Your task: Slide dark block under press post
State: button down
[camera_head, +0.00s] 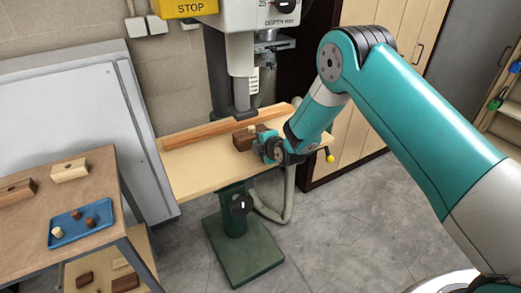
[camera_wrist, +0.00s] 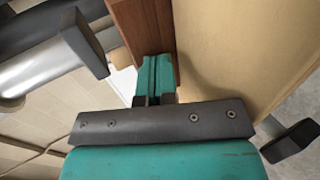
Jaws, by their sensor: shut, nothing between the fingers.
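The dark block (camera_head: 243,140) lies on the light wooden press table (camera_head: 190,170), with a small pale piece (camera_head: 251,129) on its top. The press post (camera_head: 240,92) comes down just behind the block, in front of a long wooden bar. My gripper (camera_head: 263,150) is at the block's right side, low over the table. In the wrist view its teal fingers (camera_wrist: 155,78) are together and empty, with their tips at a brown wooden face (camera_wrist: 145,28). I cannot tell whether they touch it. The block's far side is hidden.
The long wooden bar (camera_head: 190,136) runs along the table's back. A side bench (camera_head: 100,170) at left holds a blue tray (camera_head: 70,232) with small pieces, plus larger wooden blocks (camera_head: 70,170). A yellow-tipped lever (camera_head: 329,157) sticks out at the table's right. The table's front left is clear.

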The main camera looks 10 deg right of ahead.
aim_at(250, 134)
jog(key=shift+w+a+b, duration=0.35)
jog(key=shift+w+b, duration=0.4)
jog(key=shift+w, duration=0.25)
jog(key=shift+w+a+b, duration=0.3)
jog(key=shift+w+b, duration=0.45)
jog(key=shift+w, duration=0.25)
jog(key=shift+w+a+b, duration=0.35)
jog(key=shift+w+b, duration=0.4)
jog(key=shift+w, duration=0.25)
jog(key=shift+s+d+r+p, duration=0.15)
jog(key=shift+s+d, duration=0.35)
jog(key=shift+s, duration=0.95)
jog(key=shift+s+d+r+p, duration=0.15)
jog(key=shift+s+d, duration=0.3)
jog(key=shift+s, duration=0.95)
jog(key=shift+s+d+r+p, duration=0.15)
jog(key=shift+s+d, duration=0.35)
jog(key=shift+s, duration=0.95)
jog(key=shift+r, duration=0.1)
